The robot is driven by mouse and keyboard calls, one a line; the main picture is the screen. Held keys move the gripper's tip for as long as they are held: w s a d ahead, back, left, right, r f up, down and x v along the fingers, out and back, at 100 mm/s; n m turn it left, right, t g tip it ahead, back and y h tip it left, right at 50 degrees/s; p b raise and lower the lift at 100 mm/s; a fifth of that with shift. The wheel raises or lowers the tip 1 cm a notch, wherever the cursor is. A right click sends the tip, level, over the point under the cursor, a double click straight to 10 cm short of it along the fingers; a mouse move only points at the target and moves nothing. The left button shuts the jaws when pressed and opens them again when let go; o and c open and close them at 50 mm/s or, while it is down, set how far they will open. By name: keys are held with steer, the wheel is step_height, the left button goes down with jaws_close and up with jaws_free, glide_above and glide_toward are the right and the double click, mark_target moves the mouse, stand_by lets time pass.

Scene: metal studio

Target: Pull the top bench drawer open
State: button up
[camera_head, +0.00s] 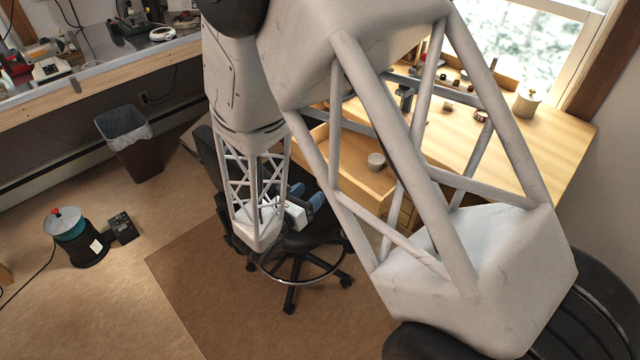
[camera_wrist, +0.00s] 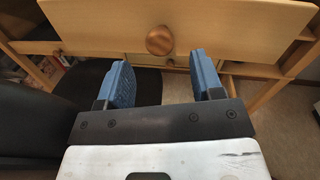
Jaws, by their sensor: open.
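The top bench drawer (camera_head: 345,172) is pale wood and stands pulled out from the bench in the head view, its inside showing, partly behind my arm. In the wrist view its plain front (camera_wrist: 235,28) spans the top, with a round brown wooden knob (camera_wrist: 160,40). My gripper (camera_wrist: 160,60) has two blue fingers spread apart, with nothing between them. They point toward the drawer front, and the knob shows just beyond and between the fingertips, apart from them. My gripper (camera_head: 312,197) also shows in the head view, just in front of the drawer.
A small grey round container (camera_head: 376,160) sits in the drawer. Lower drawer fronts (camera_wrist: 145,60) are set back beneath it. A black swivel chair (camera_head: 290,240) stands close under my gripper. Small items lie on the wooden benchtop (camera_head: 560,130). A bin (camera_head: 128,145) stands left.

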mark_target(320, 184)
steer(key=shift+x, duration=2.6)
jaws_close()
